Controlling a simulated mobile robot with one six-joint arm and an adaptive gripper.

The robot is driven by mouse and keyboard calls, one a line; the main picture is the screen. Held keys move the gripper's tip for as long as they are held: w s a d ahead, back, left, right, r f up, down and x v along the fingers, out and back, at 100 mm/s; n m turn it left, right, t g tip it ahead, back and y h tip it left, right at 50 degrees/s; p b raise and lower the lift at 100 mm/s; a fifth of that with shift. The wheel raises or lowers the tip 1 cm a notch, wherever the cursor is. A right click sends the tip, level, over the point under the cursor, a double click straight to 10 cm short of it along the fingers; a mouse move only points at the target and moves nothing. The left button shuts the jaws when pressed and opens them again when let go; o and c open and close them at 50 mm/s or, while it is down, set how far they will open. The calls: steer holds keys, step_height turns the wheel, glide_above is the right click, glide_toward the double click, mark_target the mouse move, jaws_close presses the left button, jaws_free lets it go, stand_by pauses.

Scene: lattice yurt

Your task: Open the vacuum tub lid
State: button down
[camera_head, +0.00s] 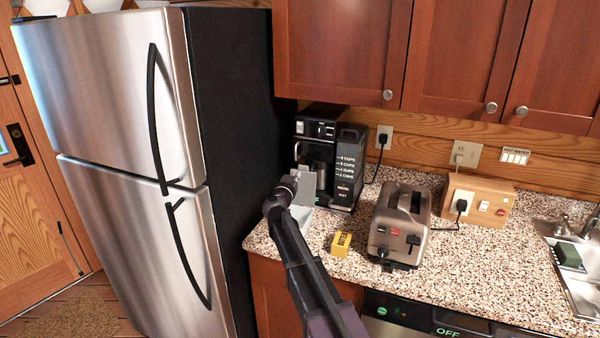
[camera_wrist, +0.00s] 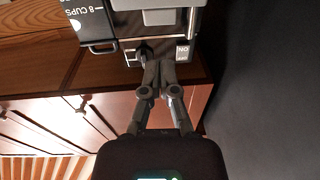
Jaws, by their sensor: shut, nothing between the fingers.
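A pale tub (camera_head: 303,214), likely the vacuum tub, stands on the counter in front of the coffee maker, partly hidden behind my arm. A flat grey panel (camera_head: 308,187) stands tilted up above it. It may be the tub's lid, but I cannot tell for certain. My gripper (camera_wrist: 158,66) is shut and empty, its fingertips close together. In the wrist view it points towards the coffee maker's upper front, which appears upside down. The tub is not clearly visible there. Any contact between my gripper and the panel cannot be made out.
The coffee maker (camera_head: 346,150) stands behind, beside the tall fridge (camera_head: 130,120). A yellow butter box (camera_head: 342,244) and a toaster (camera_head: 399,222) are to the right. Cabinets (camera_head: 340,50) hang above. A sink (camera_head: 578,262) is at the far right.

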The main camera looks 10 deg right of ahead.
steer(key=v, duration=0.7)
steer(key=shift+s+r+p, duration=0.25)
steer(key=shift+r+p, duration=0.1)
steer(key=shift+r, duration=0.3)
steer(key=shift+a, duration=0.1)
steer(key=s+d+f+g, duration=1)
steer(key=s+d+f, duration=0.3)
steer(key=s+d, duration=0.15)
steer(key=s+a+f+n+g+y, duration=0.2)
steer(key=s+f+g+y, duration=0.1)
steer(key=s, duration=0.6)
steer(key=s+a+f+n+g+y, duration=0.2)
steer(key=s+f+n+g+y, duration=0.1)
steer(key=s, duration=0.6)
steer(key=shift+f+g+y, duration=0.45)
steer(key=shift+g+y, duration=0.05)
steer(key=shift+y, duration=0.5)
